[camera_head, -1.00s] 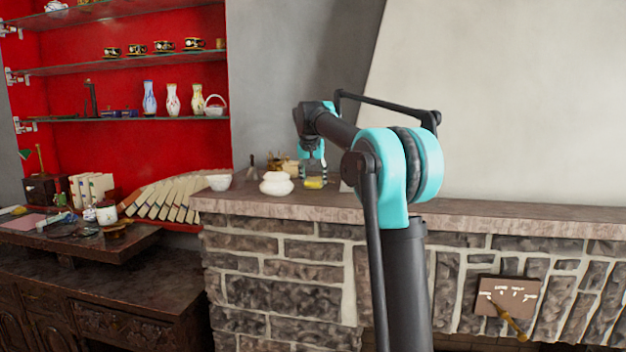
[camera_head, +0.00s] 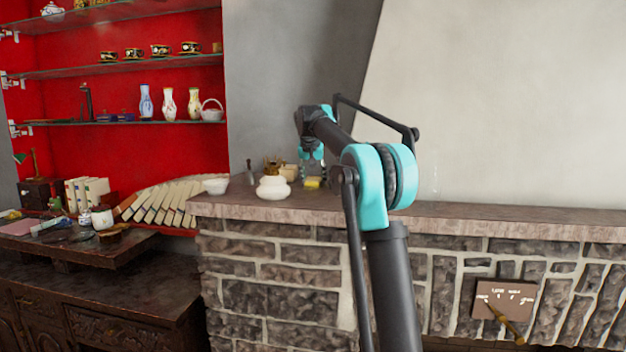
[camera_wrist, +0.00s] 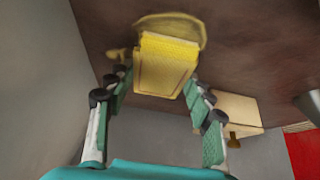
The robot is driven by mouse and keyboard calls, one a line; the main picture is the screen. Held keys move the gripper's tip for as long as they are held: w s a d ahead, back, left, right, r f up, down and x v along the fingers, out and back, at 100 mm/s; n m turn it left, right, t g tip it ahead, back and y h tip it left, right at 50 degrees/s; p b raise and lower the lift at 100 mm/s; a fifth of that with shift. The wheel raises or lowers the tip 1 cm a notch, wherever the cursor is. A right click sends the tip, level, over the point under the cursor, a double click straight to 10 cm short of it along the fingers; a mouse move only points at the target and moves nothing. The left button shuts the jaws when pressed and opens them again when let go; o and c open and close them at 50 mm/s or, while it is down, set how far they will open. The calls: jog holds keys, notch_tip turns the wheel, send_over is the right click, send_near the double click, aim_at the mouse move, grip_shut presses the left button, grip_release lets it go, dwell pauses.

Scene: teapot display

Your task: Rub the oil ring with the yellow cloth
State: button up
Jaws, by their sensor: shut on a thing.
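My gripper (camera_wrist: 158,80) points down at the mantel top, with its two jointed fingers on either side of a yellow cloth (camera_wrist: 165,68). The cloth looks like a folded, block-like pad and is gripped at the fingertips. A pale yellowish ring-shaped mark (camera_wrist: 172,17) shows on the brown surface just beyond the cloth, and the cloth hides part of it. I cannot tell whether cloth and surface touch. In the head view, my gripper (camera_head: 312,168) is small and the cloth (camera_head: 312,183) shows low at its tips; the ring cannot be made out there.
A white round pot (camera_head: 273,189) stands left of the gripper on the stone mantel (camera_head: 480,215). A pale box (camera_wrist: 235,112) lies close to the fingers. The mantel to the right looks mostly clear.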

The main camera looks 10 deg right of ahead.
aim_at(315, 178)
jog(key=shift+w+d+f, duration=0.1)
jog(key=shift+w+d, duration=0.15)
jog(key=shift+w, duration=0.5)
jog(key=shift+w+d, duration=0.25)
jog(key=shift+w, duration=0.5)
jog(key=shift+s+d, duration=0.25)
jog(key=shift+d, duration=0.45)
jog(key=shift+s+d, duration=0.2)
jog(key=shift+d, duration=0.5)
jog(key=shift+s+a+f, duration=0.1)
jog(key=shift+s+a, duration=0.2)
jog(key=shift+s, duration=0.65)
jog(key=shift+s+a, duration=0.3)
jog(key=shift+s, duration=0.6)
jog(key=shift+s+a, duration=0.35)
jog(key=shift+s, duration=0.75)
jog(key=shift+s+a, duration=0.4)
jog(key=shift+s, duration=0.65)
jog(key=shift+s+a, duration=0.35)
jog(key=shift+s, duration=0.75)
jog(key=shift+w, duration=0.1)
